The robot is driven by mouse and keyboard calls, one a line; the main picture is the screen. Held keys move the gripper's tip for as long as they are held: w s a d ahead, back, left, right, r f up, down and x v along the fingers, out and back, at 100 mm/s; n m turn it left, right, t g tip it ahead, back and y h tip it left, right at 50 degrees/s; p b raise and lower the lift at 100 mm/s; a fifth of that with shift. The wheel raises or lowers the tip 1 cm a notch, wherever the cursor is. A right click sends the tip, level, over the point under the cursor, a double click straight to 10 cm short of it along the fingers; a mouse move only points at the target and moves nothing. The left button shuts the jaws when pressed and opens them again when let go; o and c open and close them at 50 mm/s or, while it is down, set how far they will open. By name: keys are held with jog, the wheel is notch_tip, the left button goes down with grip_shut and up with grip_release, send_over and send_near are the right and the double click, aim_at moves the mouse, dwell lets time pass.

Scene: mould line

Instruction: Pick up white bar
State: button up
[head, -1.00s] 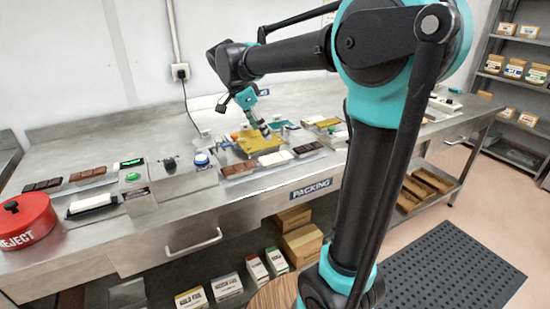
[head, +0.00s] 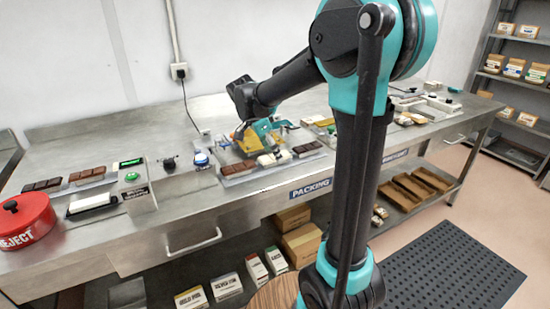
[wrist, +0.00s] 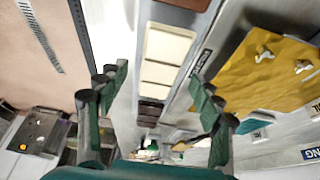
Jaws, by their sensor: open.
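The white bar (head: 273,159) lies on the worktable near the front edge, between a brown bar (head: 238,168) and a dark bar (head: 307,149). In the wrist view the segmented white bar (wrist: 165,58) shows beyond the gap between my fingers. My gripper (head: 267,146) is just above and behind the white bar in the head view, partly covering that area. In the wrist view my gripper (wrist: 158,86) is open, with its teal and dark fingers apart and nothing between them. The exact height over the bar cannot be told.
A yellow sheet (wrist: 268,75) with small pieces lies beside the bars. A blue button (head: 201,159), a green button box (head: 133,178) and a red reject bin (head: 25,222) stand to the left. A PACKING label (head: 311,187) marks the table's front edge.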

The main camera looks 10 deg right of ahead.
jog(key=shift+c, duration=0.4)
jog(key=c, duration=1.2)
jog(key=shift+o, duration=0.2)
jog(key=shift+r, duration=0.15)
